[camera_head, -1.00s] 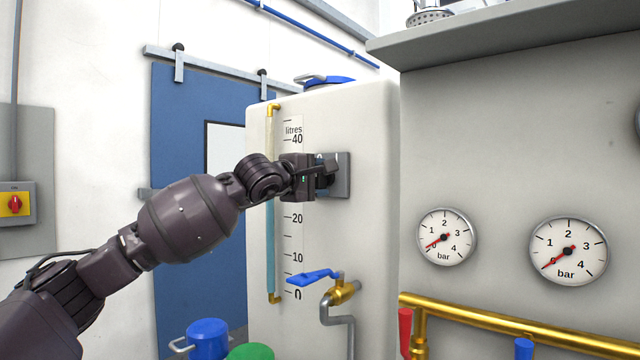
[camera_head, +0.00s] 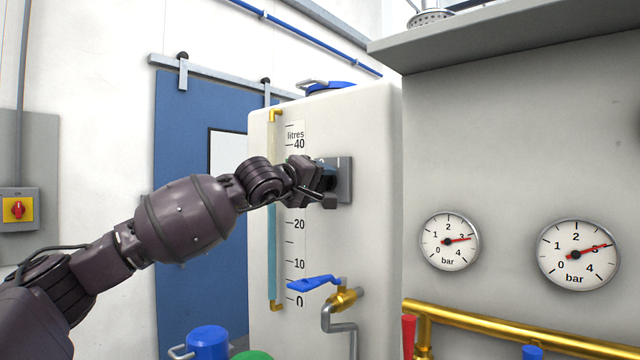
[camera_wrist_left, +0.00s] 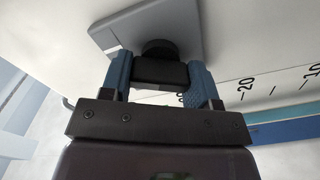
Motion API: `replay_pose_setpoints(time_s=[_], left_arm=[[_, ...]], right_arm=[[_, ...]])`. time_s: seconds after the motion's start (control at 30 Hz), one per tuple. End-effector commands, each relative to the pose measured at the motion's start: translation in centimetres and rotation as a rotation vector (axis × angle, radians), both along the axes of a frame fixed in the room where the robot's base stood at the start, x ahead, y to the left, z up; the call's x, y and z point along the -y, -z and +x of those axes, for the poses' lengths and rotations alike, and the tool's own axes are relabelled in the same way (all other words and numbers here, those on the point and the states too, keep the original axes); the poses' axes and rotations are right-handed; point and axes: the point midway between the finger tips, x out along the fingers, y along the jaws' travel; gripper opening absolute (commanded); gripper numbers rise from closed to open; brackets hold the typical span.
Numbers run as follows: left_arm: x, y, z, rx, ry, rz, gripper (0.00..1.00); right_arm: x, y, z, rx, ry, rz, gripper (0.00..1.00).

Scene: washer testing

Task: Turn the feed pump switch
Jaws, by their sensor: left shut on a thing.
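The feed pump switch is a black knob (camera_wrist_left: 160,71) on a grey plate (camera_head: 345,180) fixed to the front of the white tank (camera_head: 375,240). My left gripper (camera_head: 328,187) is at the plate and hides most of the knob in the head view. In the left wrist view the blue-padded fingers of my left gripper (camera_wrist_left: 161,82) stand on either side of the knob's black grip and are shut on it. The plate also shows in the left wrist view (camera_wrist_left: 196,25). My right gripper is not in view.
Two pressure gauges (camera_head: 449,241) (camera_head: 577,254) on the grey panel both read about 3 bar. A blue-handled tap (camera_head: 315,284) sits below the switch. A brass pipe (camera_head: 470,325) runs at lower right. A red-and-yellow switch (camera_head: 18,209) is on the left wall.

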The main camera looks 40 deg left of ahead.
Motion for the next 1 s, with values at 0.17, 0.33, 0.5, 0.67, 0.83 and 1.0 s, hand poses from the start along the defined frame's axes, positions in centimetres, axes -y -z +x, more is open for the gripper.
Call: replay_pose_setpoints(time_s=[0.17, 0.33, 0.5, 0.67, 0.83, 1.0], left_arm=[[0.1, 0.2, 0.0, -0.003, 0.002, 0.007, 0.32], [0.1, 0.2, 0.0, -0.003, 0.000, 0.007, 0.32], [0.0, 0.2, 0.0, -0.002, 0.001, 0.007, 0.77], [0.0, 0.1, 0.0, -0.001, 0.000, 0.005, 0.81], [0.0, 0.1, -0.1, 0.000, -0.001, 0.005, 0.81], [-0.3, 0.1, -1.1, -0.001, -0.003, 0.007, 0.81]], right_arm=[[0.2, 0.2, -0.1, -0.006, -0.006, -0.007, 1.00], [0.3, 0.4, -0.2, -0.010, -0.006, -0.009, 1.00], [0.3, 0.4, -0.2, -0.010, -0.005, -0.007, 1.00], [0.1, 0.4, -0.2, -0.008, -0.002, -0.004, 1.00], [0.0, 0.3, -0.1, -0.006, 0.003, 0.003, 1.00], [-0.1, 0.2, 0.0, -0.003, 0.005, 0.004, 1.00]])
